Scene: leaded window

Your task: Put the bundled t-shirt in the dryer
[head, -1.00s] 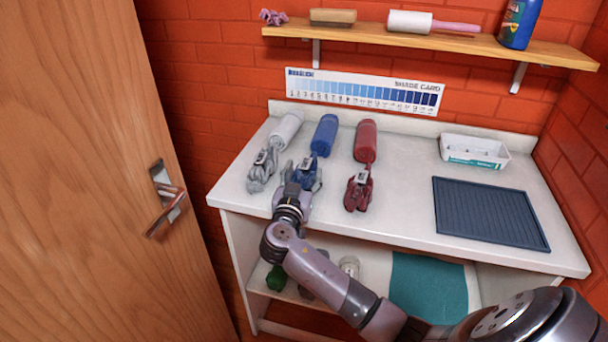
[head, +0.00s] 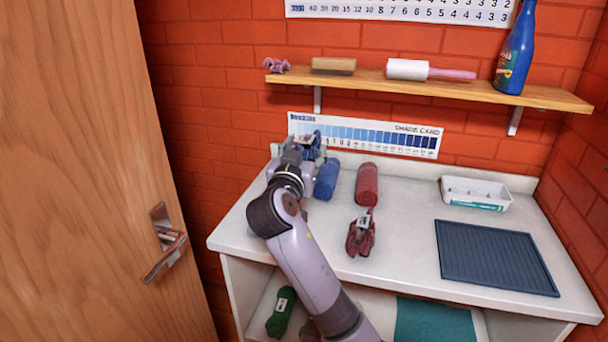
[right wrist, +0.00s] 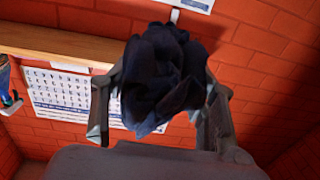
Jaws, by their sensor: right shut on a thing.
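My right gripper (head: 306,146) is raised over the back left of the white counter, in front of the shade card. It is shut on a dark blue bundled cloth (right wrist: 165,75), which shows crumpled between both fingers in the right wrist view. In the head view the gripper hides most of this bundle. A dark red bundle with a white tag (head: 361,232) lies on the counter to the right of my arm. My left gripper is not in view. No dryer shows in these frames.
A blue roll (head: 327,178) and a red roll (head: 367,184) lie on the counter (head: 400,240). A white tray (head: 475,193) and a dark ribbed mat (head: 494,258) are at the right. A wooden shelf (head: 430,88) runs above. A wooden door (head: 85,170) stands at the left.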

